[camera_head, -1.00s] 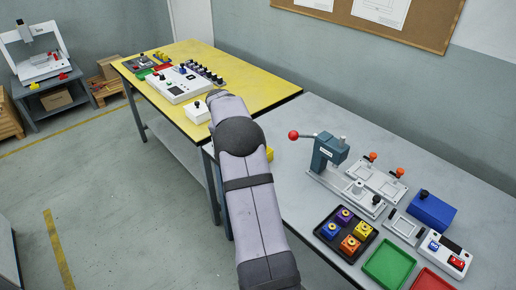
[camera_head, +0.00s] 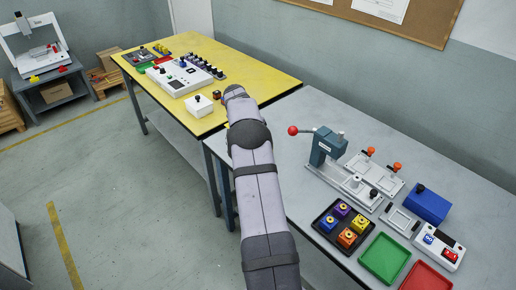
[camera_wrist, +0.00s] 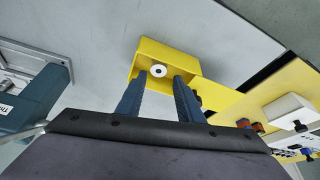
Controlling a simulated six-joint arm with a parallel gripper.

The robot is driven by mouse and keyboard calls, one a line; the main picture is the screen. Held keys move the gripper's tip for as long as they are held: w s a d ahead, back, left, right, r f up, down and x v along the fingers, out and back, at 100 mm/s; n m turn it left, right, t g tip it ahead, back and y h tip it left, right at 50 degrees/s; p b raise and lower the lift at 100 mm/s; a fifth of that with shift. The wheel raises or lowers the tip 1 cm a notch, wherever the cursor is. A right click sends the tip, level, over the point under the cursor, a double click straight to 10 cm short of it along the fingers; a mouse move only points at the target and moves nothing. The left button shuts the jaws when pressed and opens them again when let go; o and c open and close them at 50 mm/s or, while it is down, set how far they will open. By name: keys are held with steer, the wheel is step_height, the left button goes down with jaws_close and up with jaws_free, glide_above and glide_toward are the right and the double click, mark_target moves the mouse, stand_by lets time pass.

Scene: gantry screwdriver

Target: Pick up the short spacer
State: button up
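A small white ring with a dark centre hole, which looks like the spacer (camera_wrist: 157,71), lies in an open yellow bin (camera_wrist: 150,47) in the wrist view. Its height is hard to judge from above. My gripper (camera_wrist: 160,82) has its two blue fingers apart, pointing at the bin, with the ring between and just beyond the fingertips. Nothing is held between them. The fingers overlap the near side of the bin in the picture; I cannot tell whether they touch it. In the head view my arm hides the gripper, the bin and the ring.
A blue-grey press (camera_head: 326,148) stands on the grey table, with fixtures (camera_head: 370,175) beside it. A black tray (camera_head: 343,226) holds coloured blocks. A green tray (camera_head: 384,259) and blue box (camera_head: 428,204) are further right. The yellow table (camera_head: 262,82) carries a white box (camera_head: 199,104).

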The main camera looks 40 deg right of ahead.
steer(key=shift+s+p+x, duration=0.1)
steer(key=shift+p+x, duration=0.3)
steer(key=shift+x, duration=0.8)
steer(key=shift+s+p+x, duration=0.15)
steer(key=shift+p+x, duration=0.2)
steer(key=shift+x, duration=0.9)
steer(key=c, duration=0.9)
